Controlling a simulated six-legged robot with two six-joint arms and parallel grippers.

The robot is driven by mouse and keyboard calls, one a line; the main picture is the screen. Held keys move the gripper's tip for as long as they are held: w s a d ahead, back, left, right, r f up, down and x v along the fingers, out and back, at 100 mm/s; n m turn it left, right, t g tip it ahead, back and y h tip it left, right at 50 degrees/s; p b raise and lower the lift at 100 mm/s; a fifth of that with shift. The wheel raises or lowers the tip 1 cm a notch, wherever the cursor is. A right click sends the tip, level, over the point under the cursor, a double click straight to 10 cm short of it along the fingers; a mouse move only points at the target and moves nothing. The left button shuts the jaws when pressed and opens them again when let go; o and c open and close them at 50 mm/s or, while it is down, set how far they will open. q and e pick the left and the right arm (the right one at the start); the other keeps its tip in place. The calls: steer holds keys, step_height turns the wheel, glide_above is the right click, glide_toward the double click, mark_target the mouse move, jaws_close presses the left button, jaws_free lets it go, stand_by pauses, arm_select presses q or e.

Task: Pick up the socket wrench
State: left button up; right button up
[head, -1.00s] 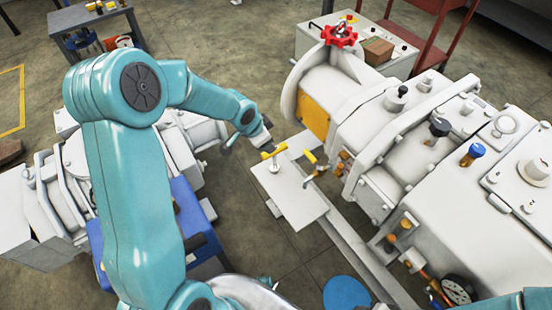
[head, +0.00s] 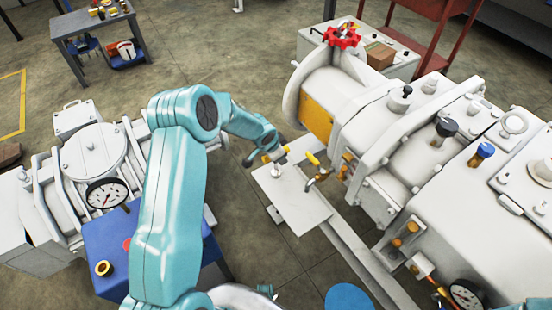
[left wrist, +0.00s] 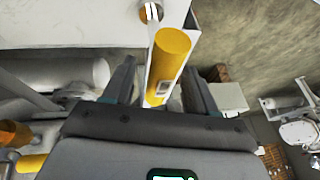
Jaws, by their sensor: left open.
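The socket wrench (head: 276,156) has a yellow cylindrical handle and a metal shaft that goes down to a pale plate (head: 311,210). In the left wrist view, its yellow handle (left wrist: 172,52) reaches into the space between my two dark fingers. My left gripper (head: 264,153) is at the wrench's handle, and it also shows in the left wrist view (left wrist: 160,86). Its fingers are open, one on each side of the handle, with visible gaps. The head view is too small to tell contact. My right gripper is not in view.
A yellow-handled tap (head: 314,160) stands close to the right of the wrench, near the large white vacuum pump (head: 420,145). A blue cart (head: 150,250) and another white machine (head: 90,160) are at the left. Open floor lies behind the wrench.

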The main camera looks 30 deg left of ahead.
arm_select(q)
steer(key=shift+w+f, duration=0.2)
steer(key=shift+f, duration=0.15)
steer(key=shift+r, duration=0.1)
jaws_close()
steer(key=shift+r, duration=0.1)
steer(key=shift+r, duration=0.3)
step_height(320, 180, up, 19)
steer(key=p, duration=0.4)
steer(key=shift+r, duration=0.15)
